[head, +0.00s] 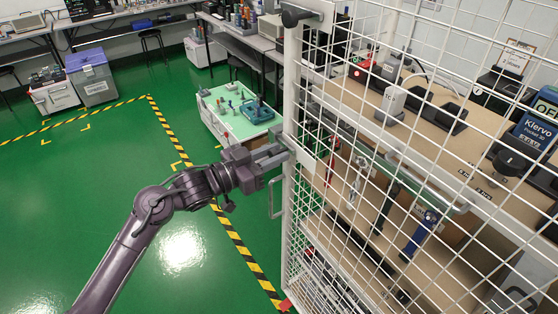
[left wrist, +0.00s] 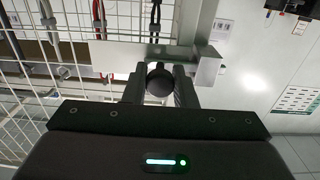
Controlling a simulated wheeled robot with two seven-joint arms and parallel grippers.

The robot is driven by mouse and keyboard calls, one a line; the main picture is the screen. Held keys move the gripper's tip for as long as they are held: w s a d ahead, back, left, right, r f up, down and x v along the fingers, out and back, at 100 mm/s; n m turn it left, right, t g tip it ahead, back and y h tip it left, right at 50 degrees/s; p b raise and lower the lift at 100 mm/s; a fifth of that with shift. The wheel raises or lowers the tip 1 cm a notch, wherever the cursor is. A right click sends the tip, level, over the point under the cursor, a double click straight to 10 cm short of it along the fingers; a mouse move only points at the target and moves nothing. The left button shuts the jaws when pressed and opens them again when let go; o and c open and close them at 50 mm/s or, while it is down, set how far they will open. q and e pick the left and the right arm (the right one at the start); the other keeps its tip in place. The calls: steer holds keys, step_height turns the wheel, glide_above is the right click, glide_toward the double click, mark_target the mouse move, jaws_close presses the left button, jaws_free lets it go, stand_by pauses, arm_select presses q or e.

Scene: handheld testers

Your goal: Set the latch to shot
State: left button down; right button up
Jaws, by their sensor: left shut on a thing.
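The latch shows in the left wrist view as a dark round knob (left wrist: 159,82) in front of a pale metal plate (left wrist: 120,58) on the mesh gate. My left gripper (left wrist: 160,88) has one finger on each side of the knob and is shut on it. In the head view my left gripper (head: 276,156) reaches the edge post of the mesh gate (head: 291,95) at the latch plate (head: 304,157); the fingers hide the knob there. Whether the bolt is shot or drawn I cannot tell. My right gripper is not in view.
A grey pull handle (head: 273,197) is below my left gripper on the gate edge. A black knob (head: 293,15) is at the gate's top. Behind the mesh are shelves with testers (head: 530,130). A green-topped cart (head: 235,112) stands beyond; the green floor (head: 110,165) at left is clear.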

arm_select(q)
steer(key=shift+w+a+r, duration=0.1)
steer(key=c, duration=1.5)
jaws_free()
steer(key=o, duration=0.3)
steer(key=shift+w, duration=0.15)
steer(key=shift+a, duration=0.1)
steer(key=shift+s+a+f, duration=0.2)
steer(key=shift+s+a, duration=0.1)
steer(key=shift+s, duration=0.05)
steer(key=b+v, duration=0.2)
steer(key=v, duration=0.5)
steer(key=shift+r, duration=0.1)
